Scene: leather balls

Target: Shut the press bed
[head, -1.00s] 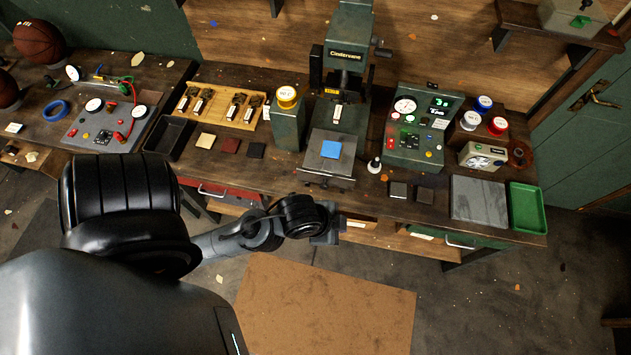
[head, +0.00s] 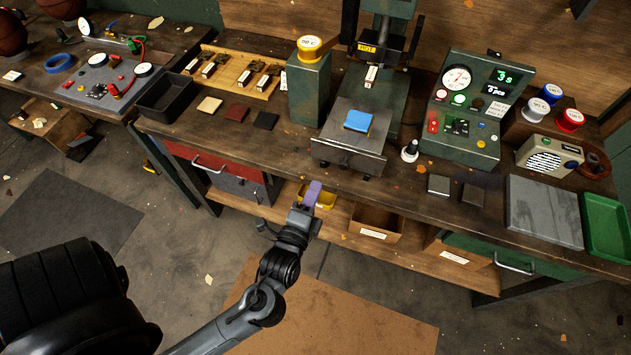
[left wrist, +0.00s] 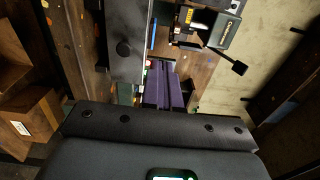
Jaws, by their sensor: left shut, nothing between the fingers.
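The press bed (head: 338,152) is a grey metal slab with a blue square (head: 358,121) on top. It sticks out in front of the green press (head: 385,75), toward the bench's front edge, and is not fully under the press head (head: 378,46). My left gripper (head: 312,194) has purple fingers, shut and empty. It is below and in front of the bed, a little left of it, with a visible gap in the head view. In the left wrist view the purple fingers (left wrist: 165,88) are together, beside a dark grey slab (left wrist: 123,42) that looks like the bed. My right gripper is out of view.
Below are a red drawer (head: 205,160) and a shelf with an open box (head: 375,224).

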